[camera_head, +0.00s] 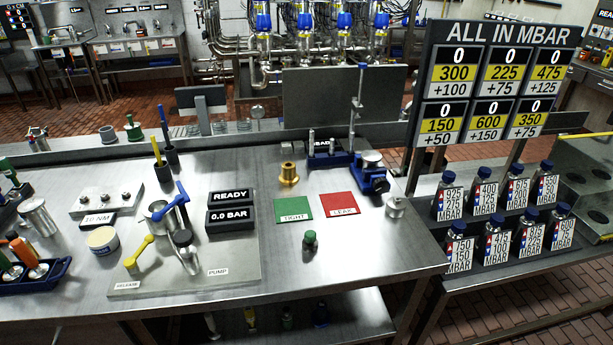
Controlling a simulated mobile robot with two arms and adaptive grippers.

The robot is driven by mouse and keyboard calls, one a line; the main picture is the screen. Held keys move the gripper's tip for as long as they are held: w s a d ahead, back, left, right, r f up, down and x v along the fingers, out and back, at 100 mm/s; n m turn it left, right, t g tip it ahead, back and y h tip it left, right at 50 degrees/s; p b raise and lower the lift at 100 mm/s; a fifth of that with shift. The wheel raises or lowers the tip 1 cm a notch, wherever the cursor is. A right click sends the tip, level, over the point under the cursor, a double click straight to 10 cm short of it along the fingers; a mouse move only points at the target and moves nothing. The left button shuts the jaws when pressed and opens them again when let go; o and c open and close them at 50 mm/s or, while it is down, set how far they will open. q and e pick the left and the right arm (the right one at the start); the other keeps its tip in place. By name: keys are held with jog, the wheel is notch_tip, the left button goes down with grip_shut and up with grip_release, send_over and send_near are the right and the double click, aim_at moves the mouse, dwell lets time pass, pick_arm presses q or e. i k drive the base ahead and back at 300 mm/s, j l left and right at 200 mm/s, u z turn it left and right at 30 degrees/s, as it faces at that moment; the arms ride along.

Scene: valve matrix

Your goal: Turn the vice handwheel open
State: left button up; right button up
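A blue vice-like fixture (372,182) stands near the right end of the steel bench, with a round silver part (371,158) on its top. I cannot tell for sure whether this round part is the handwheel. A separate small silver cylinder (395,208) stands on the bench just in front of the fixture. A tall metal column (357,110) rises behind the fixture. Neither of my grippers shows in the head view, and nothing of mine touches the fixture.
A brass fitting (289,174), green mat (293,208), red mat (338,205) and small green-capped part (310,241) lie left of the fixture. A pump station (215,266) with blue and yellow levers fills the left. Labelled bottles (484,196) stand on the right table. The front right bench is clear.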

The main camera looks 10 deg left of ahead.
aim_at(381, 185)
jog(key=i+l+u, duration=0.1)
jog(key=l+u, duration=0.65)
jog(key=l, duration=0.2)
jog(key=l+u, duration=0.8)
jog(key=l, duration=0.2)
